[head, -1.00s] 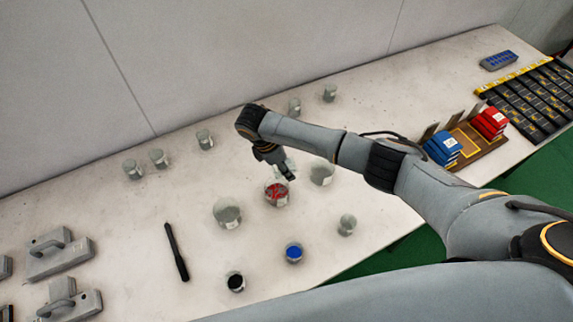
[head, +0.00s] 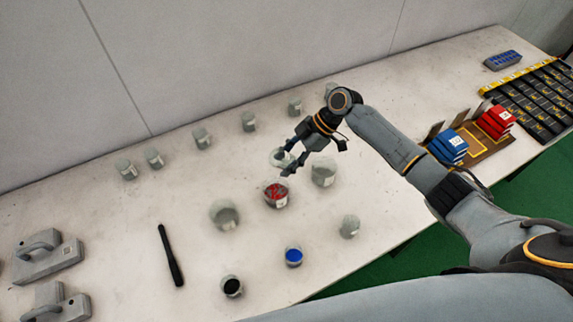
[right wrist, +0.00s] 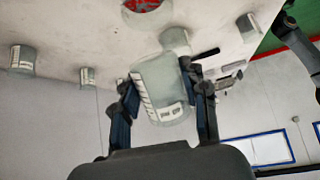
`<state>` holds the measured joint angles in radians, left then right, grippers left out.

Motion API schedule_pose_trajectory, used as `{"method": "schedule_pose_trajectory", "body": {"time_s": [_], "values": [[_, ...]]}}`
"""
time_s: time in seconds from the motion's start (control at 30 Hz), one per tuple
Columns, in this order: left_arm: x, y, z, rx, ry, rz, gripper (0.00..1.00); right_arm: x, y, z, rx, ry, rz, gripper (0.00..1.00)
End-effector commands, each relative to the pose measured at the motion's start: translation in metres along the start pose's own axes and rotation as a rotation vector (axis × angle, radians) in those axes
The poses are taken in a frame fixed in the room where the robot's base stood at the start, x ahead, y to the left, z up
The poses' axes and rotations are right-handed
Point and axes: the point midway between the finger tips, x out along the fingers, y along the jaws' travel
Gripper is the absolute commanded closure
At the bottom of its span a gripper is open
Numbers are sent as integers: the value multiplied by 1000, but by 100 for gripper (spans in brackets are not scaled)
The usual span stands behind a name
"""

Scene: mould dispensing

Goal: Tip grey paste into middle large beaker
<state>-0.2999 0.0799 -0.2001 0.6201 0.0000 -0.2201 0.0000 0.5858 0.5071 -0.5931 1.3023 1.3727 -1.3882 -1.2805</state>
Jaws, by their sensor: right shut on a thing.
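My right gripper (head: 288,164) is shut on a small clear beaker (head: 281,157) with a white label. In the right wrist view the held beaker (right wrist: 160,88) sits between both fingers; I cannot make out its contents. It is in the air just behind the middle large beaker (head: 276,196), which has red stuff in it. The middle beaker's red also shows at the top of the right wrist view (right wrist: 147,6). The other large beakers stand to the left (head: 224,215) and right (head: 323,173), seemingly without coloured contents. My left gripper is out of view.
Small beakers stand along the back, such as one (head: 201,138) at centre-left. In front are a black-filled beaker (head: 232,286), a blue-filled one (head: 294,257) and a greyish one (head: 349,227). A black rod (head: 171,255) and grey metal blocks (head: 48,260) lie left.

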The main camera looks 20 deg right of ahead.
Motion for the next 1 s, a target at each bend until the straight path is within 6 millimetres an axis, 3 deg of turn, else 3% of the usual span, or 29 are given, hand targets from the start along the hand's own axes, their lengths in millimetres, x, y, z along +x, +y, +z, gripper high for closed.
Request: {"method": "schedule_pose_trajectory", "body": {"time_s": [1.0], "values": [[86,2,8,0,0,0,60,-2,0,-1,-9,406,3,88]]}}
